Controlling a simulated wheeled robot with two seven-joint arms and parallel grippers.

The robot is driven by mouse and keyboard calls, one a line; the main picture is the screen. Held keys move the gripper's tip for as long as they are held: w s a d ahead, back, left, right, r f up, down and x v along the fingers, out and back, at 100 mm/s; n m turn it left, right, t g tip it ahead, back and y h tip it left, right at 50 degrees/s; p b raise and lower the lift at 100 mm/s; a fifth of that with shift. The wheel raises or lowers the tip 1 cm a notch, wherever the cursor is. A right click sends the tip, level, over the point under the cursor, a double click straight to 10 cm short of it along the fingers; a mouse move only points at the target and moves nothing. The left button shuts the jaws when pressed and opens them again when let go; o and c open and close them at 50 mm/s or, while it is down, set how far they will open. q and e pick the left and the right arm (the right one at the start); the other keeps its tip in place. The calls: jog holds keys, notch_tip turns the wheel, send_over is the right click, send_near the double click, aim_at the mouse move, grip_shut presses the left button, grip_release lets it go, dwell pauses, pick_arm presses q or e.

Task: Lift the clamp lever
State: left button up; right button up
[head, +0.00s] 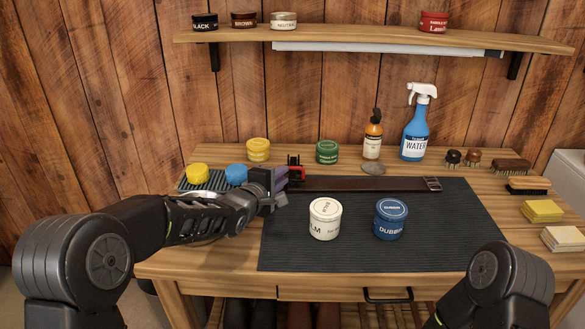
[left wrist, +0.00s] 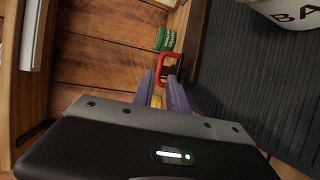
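The clamp (head: 294,160), small with black and red parts, stands at the left end of a brown leather strap (head: 355,184) on the bench. Its red lever (head: 298,171) shows beside my left gripper (head: 284,178). In the left wrist view the red lever (left wrist: 162,68) appears as a red loop just beyond the purple fingertips of my left gripper (left wrist: 162,77). The fingers are apart with a gap between them, and I see no firm hold on the lever. The fingers partly hide the clamp. My right arm shows at the lower right, but its gripper is out of view.
A white tin (head: 325,219) and a blue tin (head: 391,219) stand on the dark mat (head: 460,240). A green tin (head: 327,151) and yellow tin (head: 258,149) stand behind the clamp. Bottles, brushes and sponges line the back and right. The mat's right part is clear.

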aim_at(291, 169)
pick_arm(q)
jog(key=p+x, duration=0.1)
jog(key=x, duration=0.6)
jog(key=shift+w, duration=0.1)
jog(key=shift+c, duration=0.5)
grip_shut()
dwell(0.8)
